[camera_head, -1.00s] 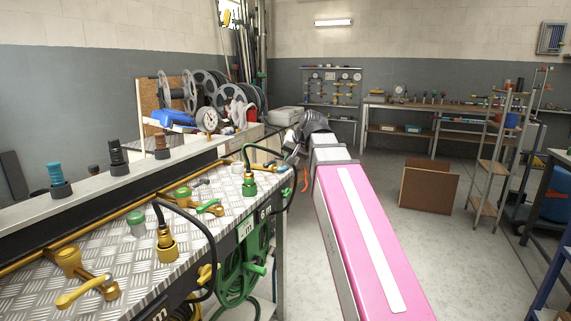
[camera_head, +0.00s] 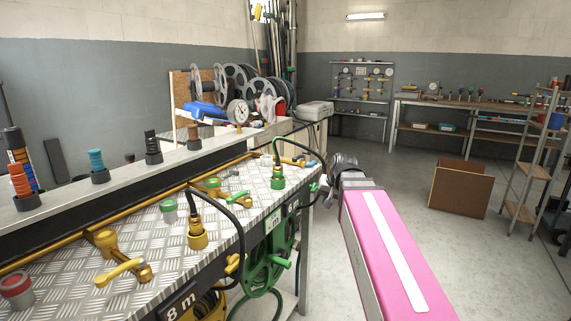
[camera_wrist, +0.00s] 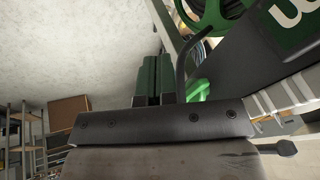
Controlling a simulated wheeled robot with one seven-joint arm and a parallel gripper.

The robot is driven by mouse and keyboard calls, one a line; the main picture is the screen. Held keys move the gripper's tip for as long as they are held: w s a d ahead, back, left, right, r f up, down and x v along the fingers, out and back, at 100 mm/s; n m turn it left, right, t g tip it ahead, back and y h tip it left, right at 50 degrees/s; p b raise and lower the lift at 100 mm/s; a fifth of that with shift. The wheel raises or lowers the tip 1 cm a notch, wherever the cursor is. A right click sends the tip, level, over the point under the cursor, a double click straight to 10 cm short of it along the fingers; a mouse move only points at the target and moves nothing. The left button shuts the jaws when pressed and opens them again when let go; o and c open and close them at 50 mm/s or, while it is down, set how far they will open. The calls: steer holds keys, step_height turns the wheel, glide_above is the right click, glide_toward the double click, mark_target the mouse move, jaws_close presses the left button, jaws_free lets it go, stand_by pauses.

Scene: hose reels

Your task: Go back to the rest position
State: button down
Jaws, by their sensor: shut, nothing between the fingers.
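My pink arm reaches forward at the right of the bench in the head view. My gripper (camera_head: 328,196) is small and partly hidden there beside the bench's right edge. In the wrist view my gripper (camera_wrist: 157,80) shows two dark green fingers side by side, shut with nothing between them. A green hose reel (camera_head: 266,262) hangs under the bench edge and also shows close to the fingers in the wrist view (camera_wrist: 212,18). A green-based hose fitting (camera_head: 278,180) stands on the bench top, apart from my gripper.
The metal-plated bench (camera_head: 150,240) fills the left, with a brass fitting (camera_head: 197,236) and yellow-handled valve (camera_head: 125,270). Grey reels (camera_head: 240,80) stand behind. A brown board box (camera_head: 460,188) and a shelf ladder (camera_head: 530,165) stand right. Floor between is clear.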

steer(key=s+d+f+g+h, duration=0.1)
steer(key=s+f, duration=0.3)
steer(key=f, duration=0.4)
steer(key=s+d+f+n+g, duration=0.1)
steer(key=s+f, duration=0.3)
steer(key=f, duration=0.5)
steer(key=s+d+f+g+h, duration=0.1)
steer(key=s+f, duration=0.3)
steer(key=f, duration=0.5)
steer(key=shift+s+d+f+n+g+h, duration=0.25)
steer(key=shift+d+n+g+h, duration=0.05)
steer(key=shift+d+g, duration=0.3)
steer(key=shift+a, duration=0.1)
